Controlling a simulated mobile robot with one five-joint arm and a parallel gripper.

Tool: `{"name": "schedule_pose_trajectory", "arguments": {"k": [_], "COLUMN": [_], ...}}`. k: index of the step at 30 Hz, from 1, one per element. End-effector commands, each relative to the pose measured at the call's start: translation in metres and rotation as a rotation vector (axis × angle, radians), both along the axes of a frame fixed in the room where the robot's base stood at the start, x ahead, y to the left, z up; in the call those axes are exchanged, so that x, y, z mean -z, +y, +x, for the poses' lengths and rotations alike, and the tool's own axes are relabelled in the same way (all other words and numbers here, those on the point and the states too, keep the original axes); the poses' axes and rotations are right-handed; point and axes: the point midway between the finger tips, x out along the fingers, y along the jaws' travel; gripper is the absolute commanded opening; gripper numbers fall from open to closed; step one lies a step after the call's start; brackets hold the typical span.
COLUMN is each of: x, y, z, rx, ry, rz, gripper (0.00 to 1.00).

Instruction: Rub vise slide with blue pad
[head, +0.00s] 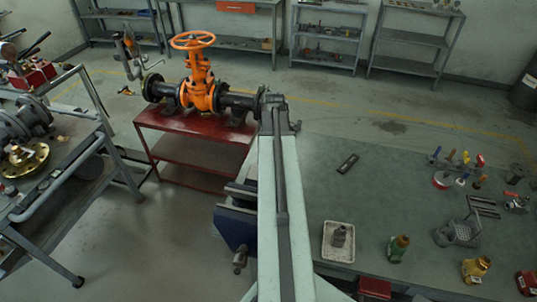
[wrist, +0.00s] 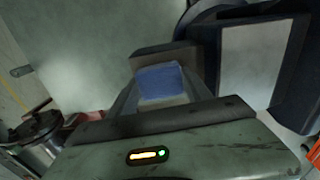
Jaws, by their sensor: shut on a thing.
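My gripper (wrist: 162,98) shows in the wrist view and is shut on the blue pad (wrist: 160,80), a small pale-blue block between its fingers. In the head view my arm runs up the middle, and I cannot make out the gripper or pad there. The vise (head: 236,228) is dark blue with grey jaws, at the left edge of the workbench, partly hidden by my arm. Dark parts at the upper right of the wrist view look like the vise (wrist: 296,60). I cannot tell whether the pad touches the slide.
The green-grey workbench (head: 390,190) right of my arm holds a tray (head: 338,254), bottles, tools and a flat dark piece (head: 347,163). An orange gate valve (head: 202,85) stands on a red stand (head: 190,125) at back left. A grey cart (head: 70,180) is at left. Floor between is clear.

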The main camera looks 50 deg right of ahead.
Motion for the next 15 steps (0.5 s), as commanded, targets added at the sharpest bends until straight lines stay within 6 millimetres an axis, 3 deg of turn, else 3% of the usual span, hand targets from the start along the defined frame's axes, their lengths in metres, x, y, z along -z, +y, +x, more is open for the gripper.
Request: {"name": "schedule_pose_trajectory", "arguments": {"k": [15], "x": [-0.001], "y": [-0.014], "z": [-0.034], "rx": [0.002], "ry": [0.005], "rz": [-0.001], "gripper": [0.25]}}
